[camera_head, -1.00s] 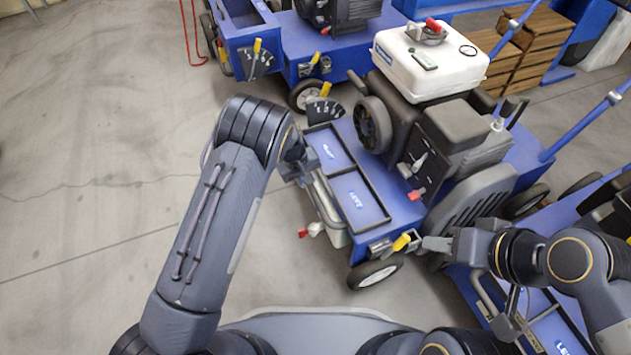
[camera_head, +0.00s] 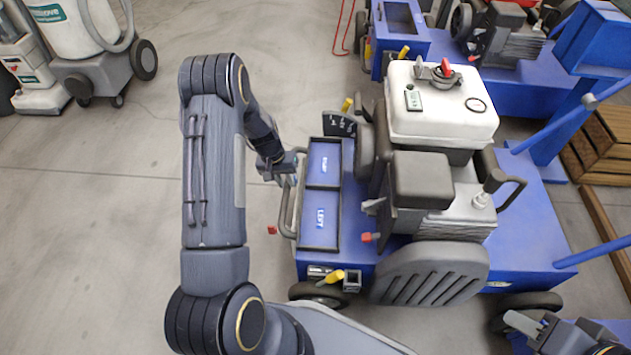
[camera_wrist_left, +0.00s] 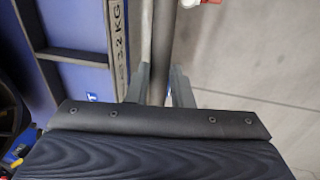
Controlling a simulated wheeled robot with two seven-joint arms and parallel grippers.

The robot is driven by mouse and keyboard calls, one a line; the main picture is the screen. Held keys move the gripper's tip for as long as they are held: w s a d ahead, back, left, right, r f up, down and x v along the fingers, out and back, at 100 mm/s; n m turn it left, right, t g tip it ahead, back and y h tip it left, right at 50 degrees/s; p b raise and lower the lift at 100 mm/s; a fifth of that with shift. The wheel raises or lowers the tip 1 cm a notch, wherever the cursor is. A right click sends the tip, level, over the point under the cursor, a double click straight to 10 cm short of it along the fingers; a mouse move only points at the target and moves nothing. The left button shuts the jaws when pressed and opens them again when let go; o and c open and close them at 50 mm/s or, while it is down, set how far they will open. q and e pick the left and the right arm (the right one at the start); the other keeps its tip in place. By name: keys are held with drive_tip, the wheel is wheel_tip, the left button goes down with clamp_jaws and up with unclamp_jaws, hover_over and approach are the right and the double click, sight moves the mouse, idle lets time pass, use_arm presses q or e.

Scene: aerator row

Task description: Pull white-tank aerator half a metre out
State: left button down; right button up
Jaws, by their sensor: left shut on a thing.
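The white-tank aerator stands right of centre in the head view, with its white tank (camera_head: 440,105) on top and its blue deck (camera_head: 530,205) below. A grey tube handle (camera_head: 285,210) loops from its left end, beside two blue trays marked LEFT (camera_head: 320,215). My left gripper (camera_head: 285,168) is at this handle and shut on its bar. In the left wrist view the bar (camera_wrist_left: 160,50) runs between my fingers (camera_wrist_left: 158,90). My right gripper (camera_head: 522,322) is at the lower right, near the aerator's wheel; its jaw opening is unclear.
Another blue aerator (camera_head: 400,40) stands close behind, with more blue machines at the upper right. Wooden crates (camera_head: 605,145) stand at the right. White-and-grey machines (camera_head: 90,45) stand at the upper left. Bare concrete floor (camera_head: 100,220) lies open at the left.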

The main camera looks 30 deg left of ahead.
use_arm(q)
drive_tip(key=s+a, duration=0.4)
drive_tip(key=a, duration=0.6)
drive_tip(key=shift+s+a+f+b, duration=0.3)
drive_tip(key=shift+f+b, duration=0.05)
drive_tip(key=shift+b, duration=0.05)
drive_tip(key=shift+w+d, duration=0.15)
drive_tip(key=shift+d, duration=0.15)
drive_tip(key=c, duration=1.3)
unclamp_jaws()
drive_tip(key=shift+w, duration=0.2)
drive_tip(key=shift+s+a+r, duration=0.1)
drive_tip(key=p+v, duration=0.3)
drive_tip(key=v, duration=0.4)
drive_tip(key=shift+r, duration=0.35)
